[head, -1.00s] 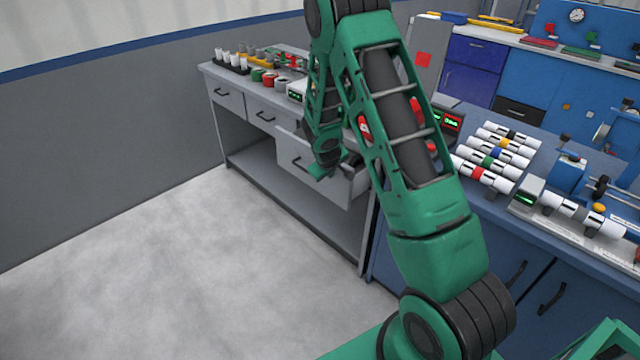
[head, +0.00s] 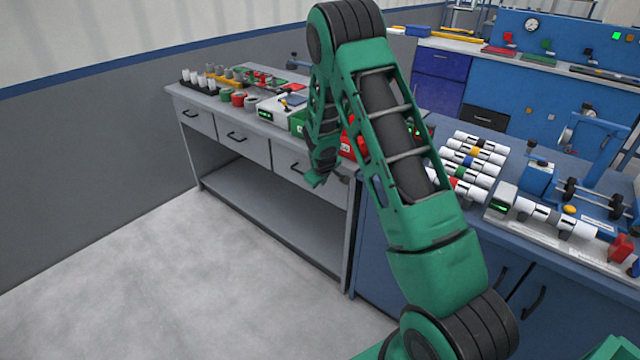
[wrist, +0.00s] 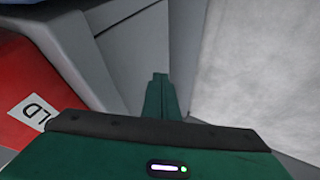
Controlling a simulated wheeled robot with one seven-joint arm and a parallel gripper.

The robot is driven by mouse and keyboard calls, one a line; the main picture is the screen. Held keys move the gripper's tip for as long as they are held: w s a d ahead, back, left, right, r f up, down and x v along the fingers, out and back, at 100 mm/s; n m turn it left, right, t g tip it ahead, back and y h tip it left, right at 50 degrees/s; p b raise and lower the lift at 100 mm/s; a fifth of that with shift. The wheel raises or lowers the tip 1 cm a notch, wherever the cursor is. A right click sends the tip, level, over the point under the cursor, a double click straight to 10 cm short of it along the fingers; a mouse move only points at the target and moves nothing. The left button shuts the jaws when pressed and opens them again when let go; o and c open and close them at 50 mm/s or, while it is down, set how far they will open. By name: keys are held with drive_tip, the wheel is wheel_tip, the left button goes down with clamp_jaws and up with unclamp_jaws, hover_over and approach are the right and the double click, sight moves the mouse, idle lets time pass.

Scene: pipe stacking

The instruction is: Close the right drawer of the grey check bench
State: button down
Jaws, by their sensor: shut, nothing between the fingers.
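The grey check bench (head: 278,225) stands along the wall, with a row of drawers under its top. Its right drawer (head: 290,165) looks flush with the other drawer fronts in the head view; its right part is hidden behind my arm. My green gripper (head: 316,181) is at that drawer's front, fingers pointing down. In the wrist view my gripper (wrist: 160,80) is shut and empty, close to grey bench surfaces. I cannot tell whether the fingertips touch the drawer front.
The left drawer (head: 197,119) and middle drawer (head: 240,137) are shut. A red bin (wrist: 32,85) with a partly seen label is close at left in the wrist view. White pipes (head: 465,165) lie on the blue bench at right. The floor (head: 150,275) in front is clear.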

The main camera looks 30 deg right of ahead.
drive_tip(key=shift+a, duration=0.1)
drive_tip(key=s+a+r, duration=0.7)
drive_tip(key=r, duration=0.1)
drive_tip(key=s+d+r+m+g, duration=0.2)
drive_tip(key=s+d+r+m, duration=0.3)
drive_tip(key=s, duration=0.6)
drive_tip(key=s+d+r+g, duration=0.2)
drive_tip(key=s+r, duration=0.5)
drive_tip(key=s, duration=0.3)
drive_tip(key=s+a+r+m+g+y, duration=0.1)
drive_tip(key=s+a+r+m+y, duration=0.1)
drive_tip(key=s, duration=0.9)
drive_tip(key=s+a+r+m+g+y, duration=0.1)
drive_tip(key=s+a+r+m, duration=0.1)
drive_tip(key=s, duration=1)
drive_tip(key=shift+s+a+r+g+y, duration=0.2)
drive_tip(key=shift+g+y, duration=0.1)
drive_tip(key=shift+y, duration=0.1)
